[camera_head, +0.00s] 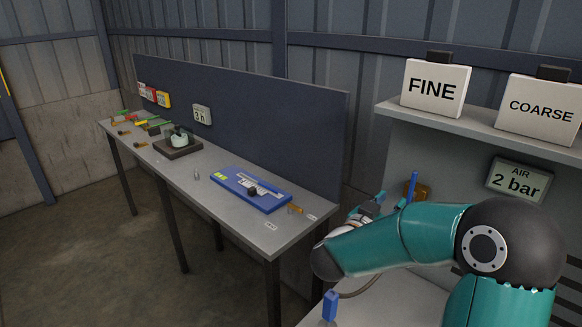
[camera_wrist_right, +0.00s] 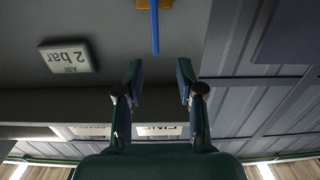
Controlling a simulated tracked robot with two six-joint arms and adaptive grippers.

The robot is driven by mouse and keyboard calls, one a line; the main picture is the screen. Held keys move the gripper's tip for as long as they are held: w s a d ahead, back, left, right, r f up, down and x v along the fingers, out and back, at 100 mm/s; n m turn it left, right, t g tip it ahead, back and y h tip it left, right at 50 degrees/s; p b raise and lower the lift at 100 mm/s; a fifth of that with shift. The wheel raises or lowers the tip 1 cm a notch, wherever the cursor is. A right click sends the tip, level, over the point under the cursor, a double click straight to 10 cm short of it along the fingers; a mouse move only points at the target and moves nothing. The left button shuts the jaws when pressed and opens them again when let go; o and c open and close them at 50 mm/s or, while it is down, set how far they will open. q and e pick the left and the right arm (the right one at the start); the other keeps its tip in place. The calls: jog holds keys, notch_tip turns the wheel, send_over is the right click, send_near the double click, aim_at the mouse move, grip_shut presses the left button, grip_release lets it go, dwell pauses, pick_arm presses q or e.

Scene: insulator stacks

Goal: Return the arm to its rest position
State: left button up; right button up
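My right arm (camera_head: 420,238) is teal with dark joints and reaches in from the right, bent, over the nearer bench. My right gripper (camera_head: 370,206) is partly hidden behind the arm and lies close to the blue upright rod. In the right wrist view my right gripper (camera_wrist_right: 160,82) has its two fingers apart with nothing between them. The blue rod (camera_head: 412,186) stands by an orange-brown bracket (camera_head: 420,193). In the right wrist view the rod (camera_wrist_right: 155,28) is beyond the fingertips, apart from them. My left gripper is not in view.
A shelf (camera_head: 480,126) above the arm carries FINE (camera_head: 435,88) and COARSE (camera_head: 541,109) boxes. An AIR 2 bar display (camera_head: 518,180) hangs below. A blue piece (camera_head: 330,305) stands on the near bench. The long bench (camera_head: 215,187) holds a blue tray (camera_head: 240,184) and tools.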

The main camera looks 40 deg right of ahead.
jog(key=w+a+f+n+t+y, duration=0.65)
jog(key=w+a+f, duration=0.25)
jog(key=w+f, duration=0.3)
jog(key=w+a+f+n+t+y, duration=0.25)
jog(key=a+f+y, duration=0.45)
jog(key=a+f, duration=0.65)
jog(key=s+a+f+n+g+y, duration=0.2)
jog(key=s+a+f+y, duration=0.1)
jog(key=a+f, duration=0.3)
jog(key=s+a+f+n+g+y, duration=0.25)
jog(key=a+f, duration=0.25)
jog(key=a, duration=0.3)
jog(key=s+a+f+g+y, duration=0.1)
jog(key=s+a+f+g, duration=0.1)
jog(key=s, duration=0.3)
jog(key=s+a+f+g+y, duration=0.1)
jog(key=s+a+f, duration=0.2)
jog(key=s, duration=0.2)
jog(key=s+a+f+n+g+y, duration=0.1)
jog(key=s+a+f+g, duration=0.1)
jog(key=s, duration=0.3)
jog(key=shift+a+f+g, duration=0.35)
jog(key=shift+a, duration=0.05)
